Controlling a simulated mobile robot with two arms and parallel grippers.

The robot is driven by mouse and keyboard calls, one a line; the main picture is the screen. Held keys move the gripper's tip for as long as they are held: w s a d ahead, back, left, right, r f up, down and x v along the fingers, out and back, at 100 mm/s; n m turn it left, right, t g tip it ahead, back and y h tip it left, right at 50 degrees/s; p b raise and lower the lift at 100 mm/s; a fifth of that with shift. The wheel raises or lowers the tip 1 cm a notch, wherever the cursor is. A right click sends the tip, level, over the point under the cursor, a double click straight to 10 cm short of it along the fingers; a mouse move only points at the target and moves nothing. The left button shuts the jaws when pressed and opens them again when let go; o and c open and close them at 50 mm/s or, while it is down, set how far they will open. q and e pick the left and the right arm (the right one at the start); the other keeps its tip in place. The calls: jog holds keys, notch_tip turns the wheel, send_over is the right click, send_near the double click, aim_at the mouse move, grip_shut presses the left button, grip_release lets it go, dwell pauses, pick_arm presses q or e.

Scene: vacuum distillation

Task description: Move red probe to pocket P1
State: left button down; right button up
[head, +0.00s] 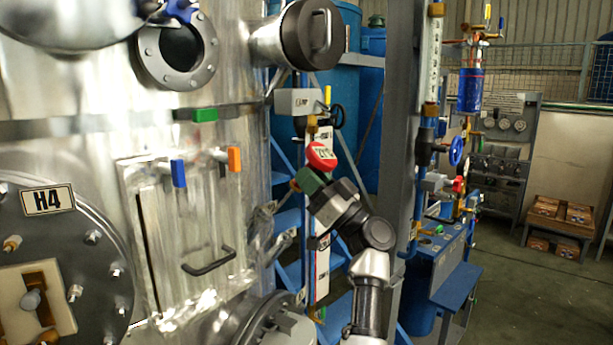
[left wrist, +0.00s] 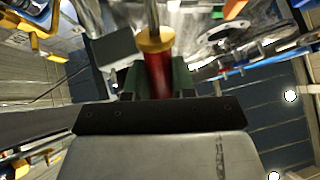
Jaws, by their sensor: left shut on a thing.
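My left gripper (head: 309,180), with green fingers, is raised beside the right side of the large steel vessel (head: 90,160). It is shut on the red probe (head: 321,156), whose round red head has a pale label too small to read surely. In the left wrist view the red probe (left wrist: 157,75) sits between the green fingers (left wrist: 157,82). A brass collar (left wrist: 155,40) and a metal stem lead away from it. I cannot make out a pocket marked P1. My right gripper is not in view.
The vessel carries a blue handle (head: 178,173), an orange handle (head: 234,159), a green block (head: 205,114) and a capped port (head: 305,37). A grey post (head: 396,130) stands close right of my arm. Open floor (head: 540,300) lies at the far right.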

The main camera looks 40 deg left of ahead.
pick_arm(q)
jog(key=shift+w+d+f, duration=0.15)
jog(key=shift+d+f, duration=0.05)
jog(key=shift+d, duration=0.6)
jog(key=shift+w+d+f, duration=0.15)
jog(key=shift+d, duration=0.65)
jog(key=shift+w+d+f, duration=0.15)
jog(key=shift+d+f, duration=0.05)
jog(key=shift+d, duration=0.6)
